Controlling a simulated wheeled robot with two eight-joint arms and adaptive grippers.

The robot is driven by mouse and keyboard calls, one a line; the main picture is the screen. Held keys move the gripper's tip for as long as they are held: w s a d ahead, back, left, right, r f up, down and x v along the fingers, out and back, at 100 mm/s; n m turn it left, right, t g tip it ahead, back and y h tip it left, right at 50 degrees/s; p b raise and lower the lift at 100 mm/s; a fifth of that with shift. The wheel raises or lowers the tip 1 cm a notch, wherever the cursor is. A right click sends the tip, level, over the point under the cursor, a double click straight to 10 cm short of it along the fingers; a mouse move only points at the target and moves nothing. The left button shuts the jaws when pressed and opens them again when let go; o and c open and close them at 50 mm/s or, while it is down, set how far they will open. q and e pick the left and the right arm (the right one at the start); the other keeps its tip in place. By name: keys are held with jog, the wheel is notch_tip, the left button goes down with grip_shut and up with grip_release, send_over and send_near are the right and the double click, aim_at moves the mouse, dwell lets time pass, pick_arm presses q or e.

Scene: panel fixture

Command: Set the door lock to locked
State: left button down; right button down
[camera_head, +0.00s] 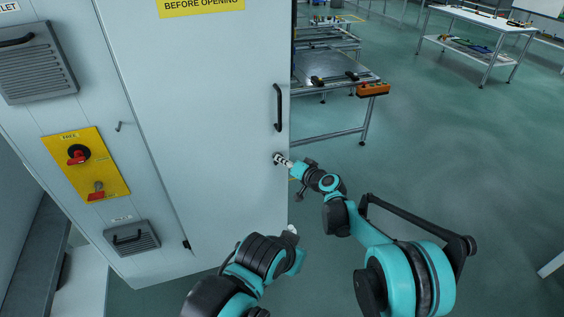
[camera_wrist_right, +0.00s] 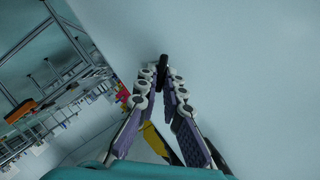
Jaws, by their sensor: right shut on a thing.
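The door lock shows as a small black piece (camera_wrist_right: 164,61) on the pale cabinet door in the right wrist view. In the head view it is mostly hidden by my right gripper (camera_head: 281,160), at the door's right edge below the black handle. My right gripper (camera_wrist_right: 161,82) is shut on the lock, its fingers on either side of it. I cannot read the lock's setting. My left gripper (camera_head: 292,231) is low in front of the door, with only a small pale part showing past the arm; its fingers cannot be made out.
The tall pale cabinet door (camera_head: 215,100) carries a black vertical handle (camera_head: 278,107). A yellow panel (camera_head: 86,163) with red switches is at the left, between vents. A workbench (camera_head: 330,75) with an orange item (camera_head: 372,90) stands behind.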

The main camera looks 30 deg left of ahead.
jog(key=m+y+b, duration=0.1)
jog(key=m, duration=0.1)
jog(key=m+y, duration=0.1)
jog(key=m, duration=0.1)
jog(key=m+y+b, duration=0.1)
jog(key=m, duration=0.2)
jog(key=shift+w+f+y+b, duration=0.15)
jog(key=shift+f+y+b, duration=0.15)
jog(key=shift+f, duration=0.05)
dwell(0.5)
jog(key=c, duration=1.7)
grip_release()
jog(key=shift+a, duration=0.1)
jog(key=v, duration=1.2)
jog(key=shift+w, duration=0.15)
